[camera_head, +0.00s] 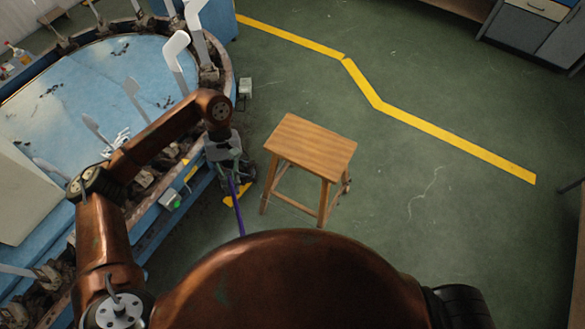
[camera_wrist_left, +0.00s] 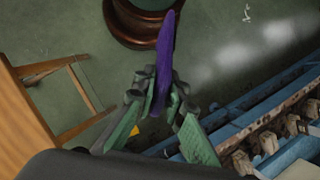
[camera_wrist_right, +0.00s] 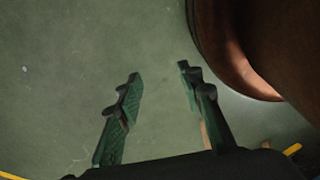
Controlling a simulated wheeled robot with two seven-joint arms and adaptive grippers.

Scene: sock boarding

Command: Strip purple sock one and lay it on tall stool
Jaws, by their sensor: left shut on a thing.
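A purple sock (camera_head: 235,205) hangs from my left gripper (camera_head: 230,172), which is shut on it. In the left wrist view the sock (camera_wrist_left: 165,55) is a long narrow purple strip between the fingertips of the left gripper (camera_wrist_left: 160,92). The tall stool (camera_head: 315,147) is wooden with a square top and stands on the floor just right of the left gripper; its bare top shows. The stool also shows at the left of the left wrist view (camera_wrist_left: 22,115). My right gripper (camera_wrist_right: 158,85) is open and empty over the floor; the head view does not show it.
A round machine with a blue top (camera_head: 60,95) and several upright white sock boards (camera_head: 175,55) around its rim stands at the left. Green floor with a yellow line (camera_head: 440,132) lies clear beyond the stool. A grey cabinet (camera_head: 530,30) stands at the top right.

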